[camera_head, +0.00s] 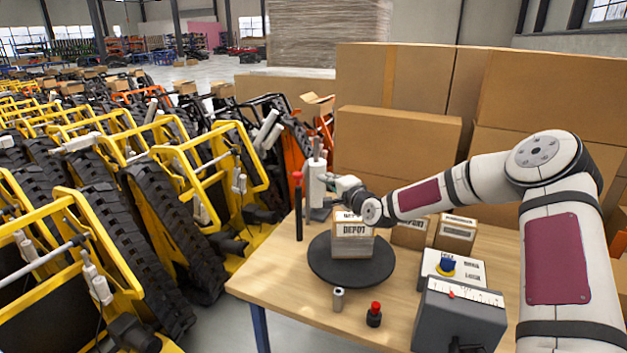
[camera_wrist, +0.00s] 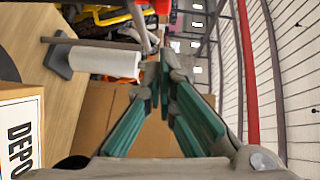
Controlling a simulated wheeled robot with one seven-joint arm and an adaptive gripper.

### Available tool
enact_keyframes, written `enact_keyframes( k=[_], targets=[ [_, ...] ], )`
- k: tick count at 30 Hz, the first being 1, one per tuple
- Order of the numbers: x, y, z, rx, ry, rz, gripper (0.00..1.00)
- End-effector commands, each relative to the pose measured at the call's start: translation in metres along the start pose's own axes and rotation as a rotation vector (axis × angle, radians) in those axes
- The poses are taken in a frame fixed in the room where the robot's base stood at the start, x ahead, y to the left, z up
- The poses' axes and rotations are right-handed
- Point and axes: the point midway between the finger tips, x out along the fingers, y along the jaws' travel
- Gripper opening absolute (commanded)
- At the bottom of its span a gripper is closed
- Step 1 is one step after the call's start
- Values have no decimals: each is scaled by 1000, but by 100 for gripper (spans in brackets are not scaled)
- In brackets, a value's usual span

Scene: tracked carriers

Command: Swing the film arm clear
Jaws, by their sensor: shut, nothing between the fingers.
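A white film roll (camera_head: 316,184) stands upright at the table's back left edge. In the wrist view the roll (camera_wrist: 103,63) lies sideways, with a grey rod (camera_wrist: 92,43) along it and a dark foot (camera_wrist: 58,55). A slim black post with a red top (camera_head: 298,207) stands just left of the roll; I cannot tell which part is the film arm. My gripper (camera_head: 331,179) is shut and empty, with its tips close to the roll at its right; contact is unclear. In the wrist view its green-padded fingers (camera_wrist: 161,72) meet beyond the roll's end.
A carton labelled DEPOT (camera_head: 352,247) sits on a black turntable (camera_head: 322,268) below my gripper. Small cartons (camera_head: 456,232), a blue-knob panel (camera_head: 463,270), a grey control box (camera_head: 457,318) and a red button (camera_head: 374,315) occupy the table. Large cartons (camera_head: 400,150) stand behind; yellow carriers (camera_head: 215,165) crowd the left.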

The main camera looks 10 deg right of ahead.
Motion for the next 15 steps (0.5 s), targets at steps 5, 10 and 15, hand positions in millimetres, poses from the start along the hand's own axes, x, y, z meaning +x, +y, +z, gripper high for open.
enact_keyframes(
  k=[5, 10, 15],
  targets=[
    [24, 0, 15, 1, -3, 2, 0],
    [35, 0, 25, 0, 0, 1, 0],
    [39, 0, 28, 0, 0, 1, 0]
  ],
)
